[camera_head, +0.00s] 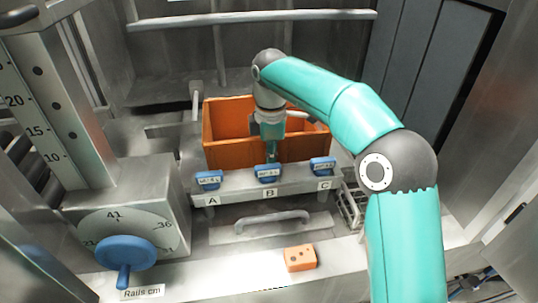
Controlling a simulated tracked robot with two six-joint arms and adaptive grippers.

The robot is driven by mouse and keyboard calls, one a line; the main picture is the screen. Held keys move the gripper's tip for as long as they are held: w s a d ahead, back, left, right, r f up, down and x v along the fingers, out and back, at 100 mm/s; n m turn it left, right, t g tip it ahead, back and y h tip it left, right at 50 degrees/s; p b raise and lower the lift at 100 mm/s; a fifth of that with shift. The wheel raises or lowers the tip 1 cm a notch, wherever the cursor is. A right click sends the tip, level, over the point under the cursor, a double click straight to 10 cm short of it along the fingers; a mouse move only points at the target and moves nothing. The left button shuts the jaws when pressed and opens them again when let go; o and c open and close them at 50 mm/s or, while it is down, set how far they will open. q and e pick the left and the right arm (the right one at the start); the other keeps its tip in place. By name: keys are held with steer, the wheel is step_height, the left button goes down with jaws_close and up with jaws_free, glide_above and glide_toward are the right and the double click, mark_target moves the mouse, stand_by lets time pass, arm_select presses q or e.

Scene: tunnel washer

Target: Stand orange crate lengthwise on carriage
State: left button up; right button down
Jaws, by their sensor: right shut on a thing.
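The orange crate (225,155) is an open box, upright, its long side running left to right behind a metal ledge with three blue handles. My right gripper (271,148) points down at the middle of the crate's front wall. One finger shows outside the wall, just above the middle blue handle (267,175); the other is hidden. The gripper appears shut on the crate's front wall. The carriage cannot be told apart clearly from the metal beneath the crate. My left gripper is not in view.
More blue handles stand over A (208,180) and C (322,164). A small orange block with holes (300,258) lies on the front ledge. A blue knob (126,253) on a dial and a scale post (52,105) stand left. A wire rack (351,208) sits right.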

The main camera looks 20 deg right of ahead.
steer(key=shift+r, duration=0.1)
steer(key=c, duration=1.2)
jaws_free()
steer(key=shift+r, duration=3.7)
